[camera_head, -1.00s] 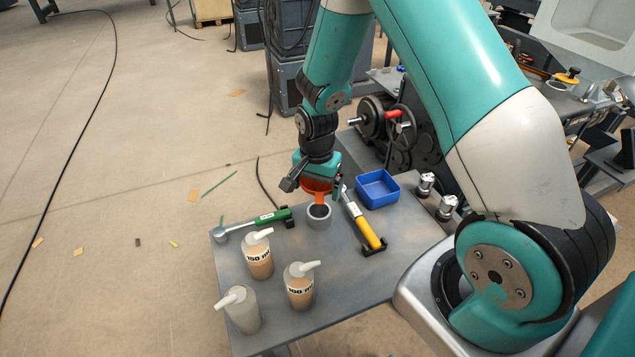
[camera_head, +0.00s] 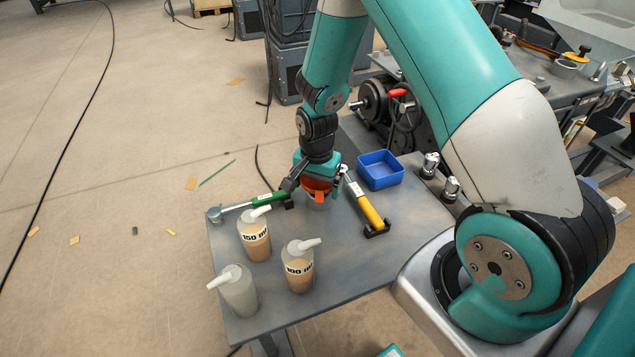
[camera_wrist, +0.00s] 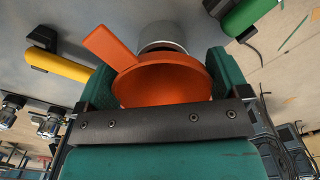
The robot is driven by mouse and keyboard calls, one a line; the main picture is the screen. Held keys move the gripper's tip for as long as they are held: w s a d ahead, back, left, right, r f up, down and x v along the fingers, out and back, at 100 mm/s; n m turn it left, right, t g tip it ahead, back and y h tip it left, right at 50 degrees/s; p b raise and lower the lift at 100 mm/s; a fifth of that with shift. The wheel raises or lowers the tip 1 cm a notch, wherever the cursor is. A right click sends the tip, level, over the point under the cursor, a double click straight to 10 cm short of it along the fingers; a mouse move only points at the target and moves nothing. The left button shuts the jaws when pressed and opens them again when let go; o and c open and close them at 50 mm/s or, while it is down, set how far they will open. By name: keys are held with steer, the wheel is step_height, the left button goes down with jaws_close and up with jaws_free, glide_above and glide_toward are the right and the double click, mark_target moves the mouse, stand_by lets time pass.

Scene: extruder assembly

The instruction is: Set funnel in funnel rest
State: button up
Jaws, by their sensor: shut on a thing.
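The orange funnel (camera_head: 318,185) is between the fingers of my gripper (camera_head: 316,180), low over the table. In the wrist view the funnel (camera_wrist: 160,80) shows its wide bowl and flat tab, with the gripper (camera_wrist: 155,90) shut on it. The grey round funnel rest (camera_head: 318,204) is directly below the funnel and mostly hidden by it. Its rim also shows behind the funnel in the wrist view (camera_wrist: 162,37). The spout is hidden, so I cannot tell how deep it sits in the rest.
A green-handled tool (camera_head: 262,200) lies left of the rest and a yellow-handled tool (camera_head: 367,208) lies right. A blue bin (camera_head: 380,170) stands behind right. Several bottles, including the 150 ml bottle (camera_head: 255,240), stand in front. The table (camera_head: 340,265) is bare at front right.

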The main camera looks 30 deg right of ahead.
steer(key=shift+f+b, duration=0.35)
steer(key=shift+f, duration=0.15)
steer(key=o, duration=0.5)
steer(key=shift+o, duration=0.2)
steer(key=shift+r, duration=0.1)
step_height(320, 180, up, 17)
steer(key=shift+r+b, duration=0.2)
steer(key=shift+b, duration=0.2)
